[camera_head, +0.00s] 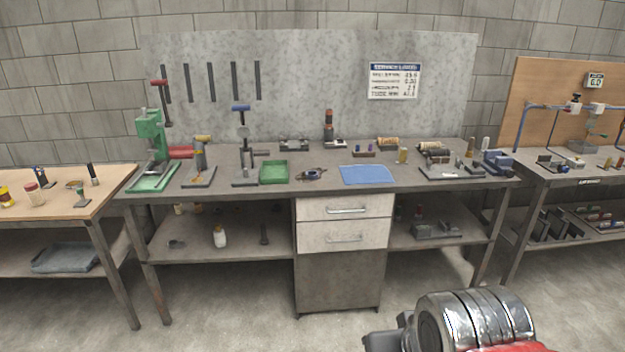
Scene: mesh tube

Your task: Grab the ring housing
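I cannot tell for certain which item is the ring housing. A small, low, rounded dark piece with a bluish middle (312,174) lies on the grey workbench (322,187), between a green tray (273,172) and a blue mat (366,175). It is too small to make out as a ring. The blue mat looks empty. Shiny metal and red parts of my own arm show at the bottom right, well in front of the bench. My gripper's fingers cannot be made out.
A green press (151,146) and several upright tools stand on the bench's left half. A blue vise-like tool (497,161) and small parts crowd its right end. Side tables stand left (60,205) and right (566,180). Open floor lies in front.

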